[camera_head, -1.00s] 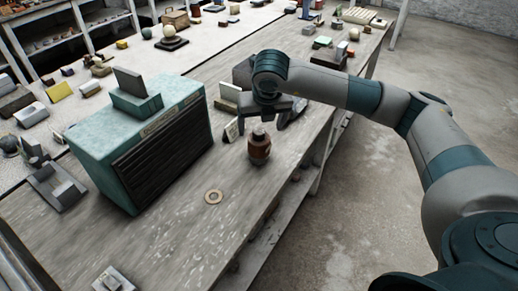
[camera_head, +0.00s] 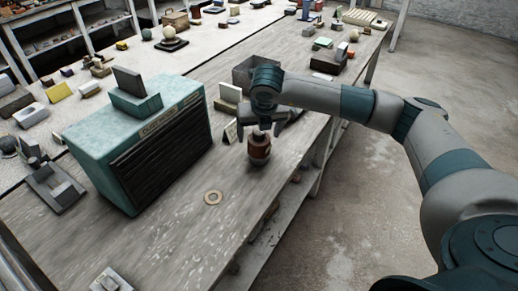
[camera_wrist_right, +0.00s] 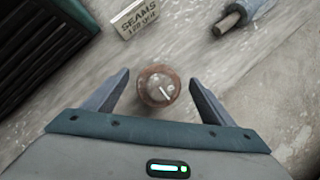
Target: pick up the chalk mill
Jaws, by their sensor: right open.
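The chalk mill (camera_head: 259,152) is a brown, rounded cylinder with a paler top, standing upright near the bench's front edge. In the right wrist view the chalk mill (camera_wrist_right: 158,90) is seen from above, with a light mark on its top. My right gripper (camera_head: 260,131) points down over the mill and is open. In the wrist view its two fingers (camera_wrist_right: 160,78) lie to either side of the mill, with a visible gap on both sides. The gripper partly hides the mill's top in the head view. My left gripper is not in view.
A teal cabinet (camera_head: 160,145) with a dark slatted front stands left of the mill. A small lettered sign (camera_wrist_right: 135,18) stands behind the mill, and a grey cylinder (camera_wrist_right: 240,15) lies nearby.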

